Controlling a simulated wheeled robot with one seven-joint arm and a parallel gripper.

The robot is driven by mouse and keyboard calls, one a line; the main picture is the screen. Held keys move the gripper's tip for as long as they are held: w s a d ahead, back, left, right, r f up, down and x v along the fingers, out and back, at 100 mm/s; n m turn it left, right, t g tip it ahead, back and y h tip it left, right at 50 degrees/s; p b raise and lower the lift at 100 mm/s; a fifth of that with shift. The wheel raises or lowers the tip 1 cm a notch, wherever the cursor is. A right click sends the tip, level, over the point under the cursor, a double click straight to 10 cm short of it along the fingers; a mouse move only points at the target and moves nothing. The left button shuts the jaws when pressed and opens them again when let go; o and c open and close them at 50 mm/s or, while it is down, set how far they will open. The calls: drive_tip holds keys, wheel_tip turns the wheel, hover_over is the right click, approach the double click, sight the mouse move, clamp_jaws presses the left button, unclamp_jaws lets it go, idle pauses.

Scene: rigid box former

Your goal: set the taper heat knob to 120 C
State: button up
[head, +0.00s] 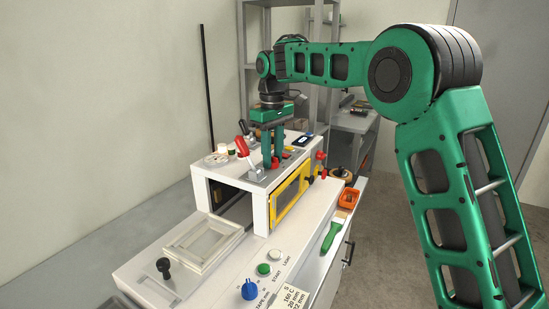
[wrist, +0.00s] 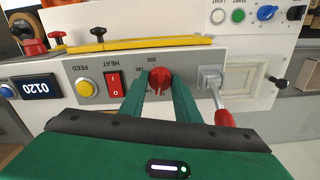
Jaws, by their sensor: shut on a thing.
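The red taper heat knob (wrist: 159,77) sits on the grey panel, which appears upside down in the wrist view. Dial numbers are printed around it, with a 200 above it in the picture; the others are partly hidden, and its exact pointing is hard to tell. My gripper (wrist: 162,87) has one green finger on each side of the knob and is shut on it. A small display (wrist: 38,87) appears to read 0120.
Beside the knob are a red HEAT switch (wrist: 115,83), a yellow FEED button (wrist: 85,87) and a red-handled toggle clamp (wrist: 222,115), close to one finger. A yellow-framed window (head: 292,192) is on the machine's side. A green-handled brush (head: 331,233) lies lower down.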

drive_tip(key=shift+n, duration=1.3)
drive_tip(key=o, duration=1)
drive_tip(key=shift+o, duration=0.2)
wheel_tip(320, 180, up, 11)
drive_tip(key=shift+f, duration=0.15)
